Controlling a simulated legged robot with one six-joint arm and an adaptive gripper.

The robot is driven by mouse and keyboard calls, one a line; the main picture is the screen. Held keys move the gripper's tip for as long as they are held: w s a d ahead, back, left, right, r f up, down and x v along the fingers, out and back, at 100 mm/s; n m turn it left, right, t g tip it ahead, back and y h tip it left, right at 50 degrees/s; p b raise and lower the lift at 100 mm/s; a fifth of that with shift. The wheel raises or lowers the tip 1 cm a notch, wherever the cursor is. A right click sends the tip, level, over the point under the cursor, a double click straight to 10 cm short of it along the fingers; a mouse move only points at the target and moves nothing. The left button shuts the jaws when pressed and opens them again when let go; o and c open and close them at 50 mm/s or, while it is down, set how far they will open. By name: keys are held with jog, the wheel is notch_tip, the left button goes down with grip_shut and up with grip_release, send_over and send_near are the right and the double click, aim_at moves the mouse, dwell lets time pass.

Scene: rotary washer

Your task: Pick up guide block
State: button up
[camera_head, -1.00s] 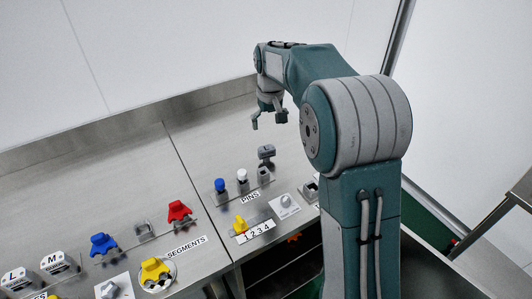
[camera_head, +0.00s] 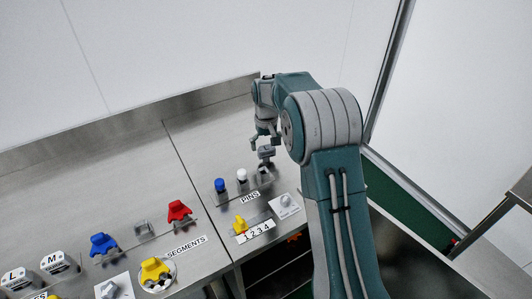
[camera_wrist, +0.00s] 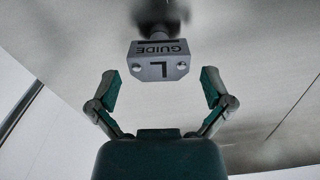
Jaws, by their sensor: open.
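My gripper (camera_wrist: 160,88) is open and empty. In the wrist view its two fingers spread wider than the block, which appears just beyond the fingertips and between their lines. In the head view my gripper (camera_head: 264,143) hangs just above the block. Whether a fingertip touches it cannot be told.
A blue pin (camera_head: 220,185) and a white pin (camera_head: 242,175) stand in front of the block. A yellow piece (camera_head: 240,225) sits by the 1-2-3-4 label. Red (camera_head: 179,211) and blue segments (camera_head: 103,243) stand to the left. The steel table behind is bare.

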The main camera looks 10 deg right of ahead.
aim_at(266, 148)
notch_tip(266, 148, down, 4)
jog(key=shift+w+r, duration=0.1)
jog(key=c, duration=1.1)
jog(key=shift+r, duration=0.65)
notch_tip(266, 148, up, 2)
jog(key=shift+r, duration=0.2)
jog(key=s+r, duration=0.9)
jog(key=s, duration=0.5)
jog(key=shift+r, duration=0.15)
